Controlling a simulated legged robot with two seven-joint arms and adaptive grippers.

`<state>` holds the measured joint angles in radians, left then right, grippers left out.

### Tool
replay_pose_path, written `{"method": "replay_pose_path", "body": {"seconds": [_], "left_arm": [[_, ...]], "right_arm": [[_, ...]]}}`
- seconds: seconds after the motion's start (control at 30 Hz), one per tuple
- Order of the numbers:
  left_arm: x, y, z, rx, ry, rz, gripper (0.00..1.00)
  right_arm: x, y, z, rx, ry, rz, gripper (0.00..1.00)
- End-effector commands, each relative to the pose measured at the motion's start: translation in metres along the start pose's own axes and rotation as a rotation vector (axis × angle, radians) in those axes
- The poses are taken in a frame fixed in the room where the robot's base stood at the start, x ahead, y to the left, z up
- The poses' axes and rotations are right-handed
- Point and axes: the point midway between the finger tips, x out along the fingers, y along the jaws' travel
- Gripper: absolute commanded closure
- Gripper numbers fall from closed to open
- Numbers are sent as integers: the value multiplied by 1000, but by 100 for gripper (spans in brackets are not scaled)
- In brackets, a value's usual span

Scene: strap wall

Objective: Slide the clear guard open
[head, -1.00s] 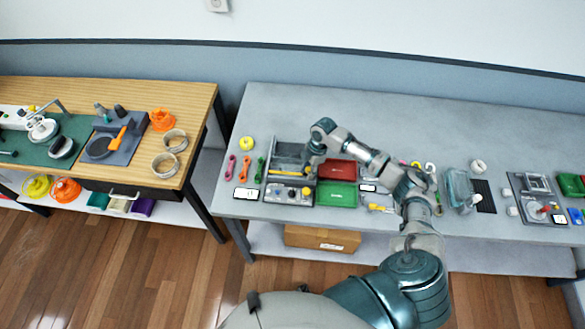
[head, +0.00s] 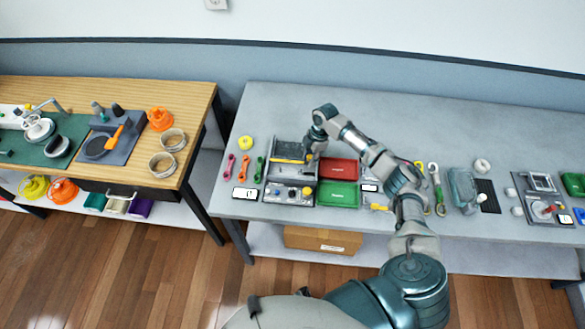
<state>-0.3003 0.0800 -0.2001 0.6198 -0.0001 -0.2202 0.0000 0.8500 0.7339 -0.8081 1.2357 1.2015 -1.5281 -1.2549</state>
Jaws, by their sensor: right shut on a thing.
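The grey fixture (head: 279,173) stands on the grey table, left of the red and green trays. The clear guard (head: 288,150) lies over its rear half and looks like a dark see-through panel. A yellow strip (head: 288,161) runs along the guard's front edge. My right gripper (head: 312,153) is at the guard's right end, pointing down, and is shut on the guard there. Its fingertips are small and partly hidden by its own body. My left gripper is out of view.
A red tray (head: 338,169) and a green tray (head: 338,194) sit just right of the fixture. The table (head: 400,115) is clear behind the fixture.

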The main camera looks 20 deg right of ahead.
Motion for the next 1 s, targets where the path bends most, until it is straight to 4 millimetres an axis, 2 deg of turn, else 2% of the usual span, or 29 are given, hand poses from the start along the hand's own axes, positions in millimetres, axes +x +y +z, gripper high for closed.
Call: {"method": "replay_pose_path", "body": {"seconds": [0.03, 0.53, 1.0], "left_arm": [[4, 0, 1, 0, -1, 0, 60], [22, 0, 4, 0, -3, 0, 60], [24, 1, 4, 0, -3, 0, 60]], "right_arm": [[9, -2, 3, 2, -5, -14, 87], [7, 19, 15, 1, -5, -15, 87], [5, 23, 17, 1, -6, -13, 87]]}}
